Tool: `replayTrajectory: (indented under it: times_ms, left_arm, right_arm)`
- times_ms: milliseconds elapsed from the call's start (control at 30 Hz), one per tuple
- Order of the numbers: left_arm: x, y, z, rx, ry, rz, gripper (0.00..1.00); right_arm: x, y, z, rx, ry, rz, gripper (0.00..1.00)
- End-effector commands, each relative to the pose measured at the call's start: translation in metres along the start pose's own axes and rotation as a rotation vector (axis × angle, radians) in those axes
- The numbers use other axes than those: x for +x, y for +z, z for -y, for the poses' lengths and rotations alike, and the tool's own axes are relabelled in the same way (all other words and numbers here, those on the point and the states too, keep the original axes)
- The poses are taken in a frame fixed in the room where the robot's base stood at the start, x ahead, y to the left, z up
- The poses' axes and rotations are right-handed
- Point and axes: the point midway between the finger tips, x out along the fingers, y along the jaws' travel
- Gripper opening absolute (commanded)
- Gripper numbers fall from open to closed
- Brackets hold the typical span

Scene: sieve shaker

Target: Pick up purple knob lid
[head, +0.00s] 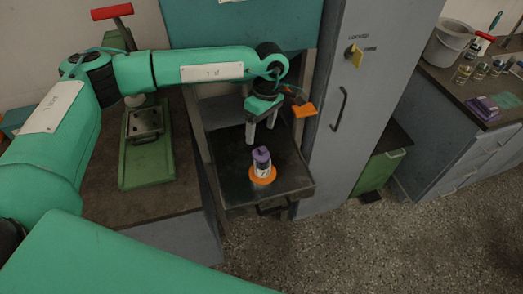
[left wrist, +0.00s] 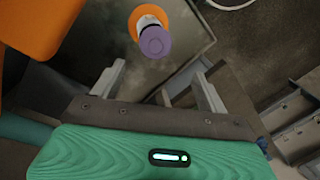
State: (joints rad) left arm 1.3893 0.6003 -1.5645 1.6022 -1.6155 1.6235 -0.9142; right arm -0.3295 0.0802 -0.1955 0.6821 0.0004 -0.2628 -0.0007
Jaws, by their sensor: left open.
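The purple knob lid (head: 262,154) sits on top of a small pale jar (head: 263,169) with an orange base ring, upright on a dark metal tray. My left gripper (head: 261,139) is open and empty, just above and behind the lid in the head view, its fingers pointing down. In the left wrist view the purple lid (left wrist: 155,41) shows beyond the two spread fingertips (left wrist: 157,82), not between them. The jar's orange ring (left wrist: 146,16) shows behind the lid. My right gripper is not in view.
The tray (head: 297,184) is pulled out of a teal cabinet (head: 235,30). A grey locker (head: 355,100) stands close on its right. A green press (head: 146,155) stands on the left bench. A counter with a bucket (head: 448,45) and several jars is at far right.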

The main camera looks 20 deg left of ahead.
Motion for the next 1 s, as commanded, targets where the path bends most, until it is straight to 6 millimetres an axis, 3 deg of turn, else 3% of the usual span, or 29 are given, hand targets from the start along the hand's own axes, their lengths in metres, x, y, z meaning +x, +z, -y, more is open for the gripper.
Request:
replayTrajectory:
  times_ms: [133,400,633,933,1000]
  left_arm:
    - [0.021,0.001,0.000,0.000,-0.001,0.001,0.76]
    - [0.041,0.005,-0.003,0.001,-0.001,0.001,0.76]
    - [0.074,0.009,-0.006,-0.001,-0.001,0.002,0.76]
    - [0.081,0.009,-0.007,-0.001,0.002,0.002,0.76]
    - [0.081,0.009,-0.007,-0.001,0.002,0.002,0.62]
  right_arm:
    - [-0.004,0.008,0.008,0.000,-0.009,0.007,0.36]
    - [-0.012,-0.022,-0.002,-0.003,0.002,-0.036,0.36]
    - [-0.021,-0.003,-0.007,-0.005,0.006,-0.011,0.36]
    - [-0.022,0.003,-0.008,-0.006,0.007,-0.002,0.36]
    - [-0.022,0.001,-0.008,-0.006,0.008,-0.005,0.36]
